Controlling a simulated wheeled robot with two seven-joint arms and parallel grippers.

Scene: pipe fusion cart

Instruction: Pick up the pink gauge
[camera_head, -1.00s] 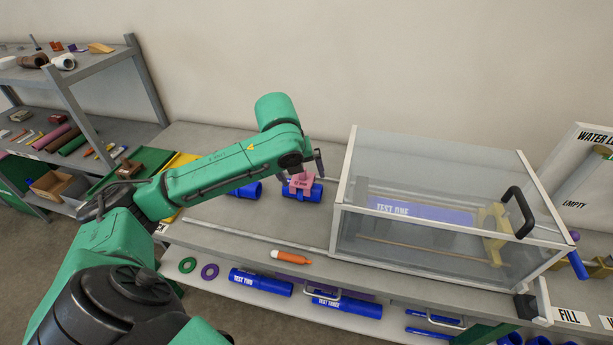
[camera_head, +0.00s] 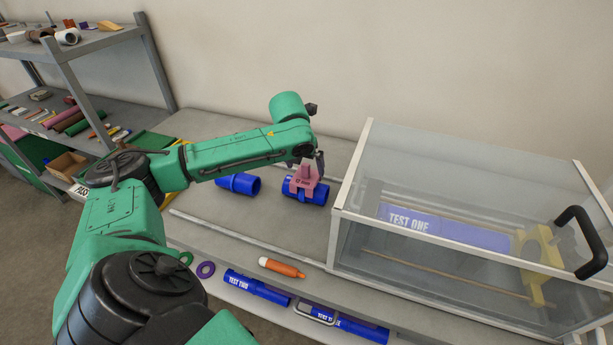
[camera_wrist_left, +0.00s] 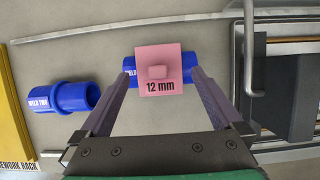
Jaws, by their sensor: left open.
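The pink gauge (camera_head: 303,182), marked "12 mm" in the left wrist view (camera_wrist_left: 158,86), sits on top of a blue pipe piece (camera_head: 318,195) lying on the grey bench. My left gripper (camera_head: 305,165) is right above and around the gauge. In the left wrist view its two fingers (camera_wrist_left: 160,85) are open, one on each side of the gauge, with a gap on both sides. The gauge's raised knob faces the wrist camera. My right gripper is in neither view.
A second blue pipe piece (camera_head: 240,184) lies left of the gauge. A clear box (camera_head: 400,265) with a white frame and black handle stands close on the right. A thin grey rod (camera_head: 240,236) and an orange-white marker (camera_head: 281,267) lie in front.

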